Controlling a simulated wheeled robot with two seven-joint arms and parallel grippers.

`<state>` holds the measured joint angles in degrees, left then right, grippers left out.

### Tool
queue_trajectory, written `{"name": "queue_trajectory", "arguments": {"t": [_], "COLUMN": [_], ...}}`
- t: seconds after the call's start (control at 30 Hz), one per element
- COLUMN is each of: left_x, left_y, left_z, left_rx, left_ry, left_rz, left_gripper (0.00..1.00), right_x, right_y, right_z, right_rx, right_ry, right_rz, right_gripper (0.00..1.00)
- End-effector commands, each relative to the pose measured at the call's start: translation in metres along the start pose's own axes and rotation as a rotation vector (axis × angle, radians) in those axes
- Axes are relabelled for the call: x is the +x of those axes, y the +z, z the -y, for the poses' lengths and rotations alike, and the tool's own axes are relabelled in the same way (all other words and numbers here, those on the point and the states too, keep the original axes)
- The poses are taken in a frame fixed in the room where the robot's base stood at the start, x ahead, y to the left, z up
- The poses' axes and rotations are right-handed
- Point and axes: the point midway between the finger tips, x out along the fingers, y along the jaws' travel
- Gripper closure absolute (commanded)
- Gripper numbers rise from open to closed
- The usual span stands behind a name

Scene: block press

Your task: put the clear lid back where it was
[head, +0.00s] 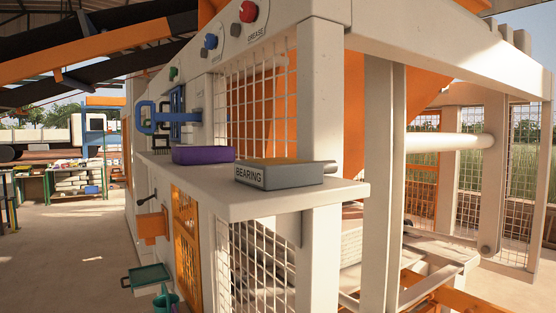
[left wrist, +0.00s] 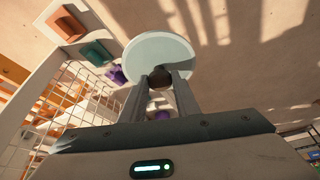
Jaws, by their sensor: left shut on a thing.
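The clear lid (left wrist: 152,50) is a pale, round, see-through disc with a dark knob (left wrist: 159,77). In the left wrist view it is held at the fingertips of my left gripper (left wrist: 159,84), which is shut on the knob. The floor shows behind the lid, and no surface is seen touching it. The head view shows neither the lid nor my left gripper. My right gripper is in neither view.
In the head view a pale machine shelf (head: 260,199) bears a purple block (head: 203,154) and a grey box marked BEARING (head: 280,174). A blue handle (head: 147,117) juts out beyond it. A green tray (head: 150,275) hangs lower. Mesh panels (left wrist: 57,100) stand left in the wrist view.

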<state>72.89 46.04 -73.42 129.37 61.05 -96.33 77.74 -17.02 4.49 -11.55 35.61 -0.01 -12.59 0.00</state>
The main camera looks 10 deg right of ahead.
Motion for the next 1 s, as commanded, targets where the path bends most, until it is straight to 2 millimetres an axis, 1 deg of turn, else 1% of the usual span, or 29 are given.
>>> {"name": "queue_trajectory", "arguments": {"t": [0.03,0.13,0.2,0.47,0.5,0.67,0.77,0.87,0.97,1.0], "left_x": [-0.009,-0.02,-0.015,-0.015,-0.025,-0.062,-0.089,-0.12,-0.157,-0.172], "left_y": [-0.004,-0.008,-0.007,-0.007,-0.008,-0.006,-0.005,-0.004,-0.003,-0.002], "left_z": [0.0,0.0,0.0,0.001,-0.004,-0.018,-0.027,-0.038,-0.051,-0.056], "left_rx": [0.0,0.0,0.003,0.0,0.007,0.03,0.044,0.063,0.085,0.095], "left_ry": [0.0,0.0,-0.002,-0.003,0.004,0.013,0.019,0.026,0.034,0.038], "left_rz": [-0.001,-0.001,-0.004,-0.004,-0.007,-0.008,-0.01,-0.01,-0.012,-0.013], "left_gripper": [0.97,0.97,0.97,0.97,0.97,0.97,0.97,0.97,0.97,0.97], "right_x": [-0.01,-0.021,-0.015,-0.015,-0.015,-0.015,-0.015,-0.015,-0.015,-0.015], "right_y": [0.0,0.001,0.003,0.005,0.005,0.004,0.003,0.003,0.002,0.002], "right_z": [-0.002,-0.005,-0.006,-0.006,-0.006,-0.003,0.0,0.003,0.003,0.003], "right_rx": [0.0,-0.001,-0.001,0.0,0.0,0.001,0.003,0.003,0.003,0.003], "right_ry": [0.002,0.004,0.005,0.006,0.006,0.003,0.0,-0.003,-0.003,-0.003], "right_rz": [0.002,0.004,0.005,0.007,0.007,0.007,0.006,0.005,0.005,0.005], "right_gripper": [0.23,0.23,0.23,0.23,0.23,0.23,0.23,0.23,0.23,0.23]}}
